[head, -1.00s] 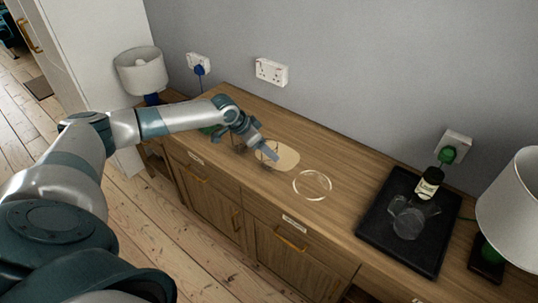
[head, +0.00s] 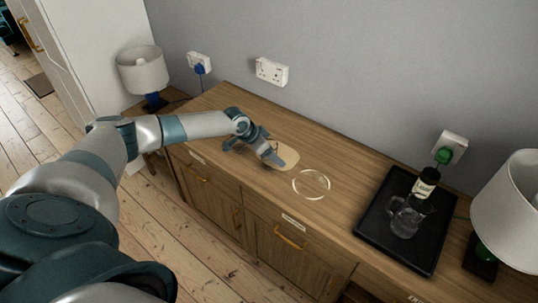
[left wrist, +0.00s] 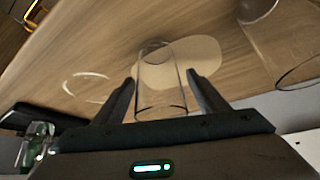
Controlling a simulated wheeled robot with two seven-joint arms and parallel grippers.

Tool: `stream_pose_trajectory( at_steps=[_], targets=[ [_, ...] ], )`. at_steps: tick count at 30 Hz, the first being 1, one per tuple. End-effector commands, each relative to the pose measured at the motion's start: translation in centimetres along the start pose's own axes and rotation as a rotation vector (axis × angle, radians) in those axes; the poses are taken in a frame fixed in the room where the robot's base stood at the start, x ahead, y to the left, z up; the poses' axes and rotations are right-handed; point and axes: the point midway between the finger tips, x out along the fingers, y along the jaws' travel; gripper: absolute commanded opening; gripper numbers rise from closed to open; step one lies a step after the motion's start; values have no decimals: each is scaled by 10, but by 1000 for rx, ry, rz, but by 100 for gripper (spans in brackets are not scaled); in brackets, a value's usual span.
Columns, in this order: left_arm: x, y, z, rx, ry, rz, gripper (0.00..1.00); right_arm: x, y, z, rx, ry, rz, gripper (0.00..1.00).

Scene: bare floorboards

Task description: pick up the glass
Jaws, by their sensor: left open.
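A clear glass (left wrist: 160,88) stands between the two fingers of my left gripper (left wrist: 161,80) in the left wrist view. Its base is at the pale oval board (left wrist: 205,54). The fingers are open on either side of the glass, with a visible gap at least on the right. In the head view my left gripper (head: 276,157) is low over the left part of the board (head: 291,157), and it hides most of the glass there. My right gripper is not in view.
A black tray (head: 375,238) holds a glass jug (head: 405,221) and a dark bottle (head: 426,184). Another large clear vessel (left wrist: 285,45) shows in the left wrist view. Lamps stand at both ends; a wall is behind.

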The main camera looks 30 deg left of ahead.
Motion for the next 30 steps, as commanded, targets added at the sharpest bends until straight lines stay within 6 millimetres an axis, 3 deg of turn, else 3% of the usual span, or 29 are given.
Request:
stream_pose_trajectory(
  at_steps=[6,20,26,30],
  targets=[
    [12,0,0,-1,0,0,67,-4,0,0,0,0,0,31],
    [13,0,0,0,0,0,67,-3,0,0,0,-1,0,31],
    [13,0,1,0,0,0,19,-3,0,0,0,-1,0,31],
    [12,0,0,0,1,-1,16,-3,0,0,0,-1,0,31]
  ],
)
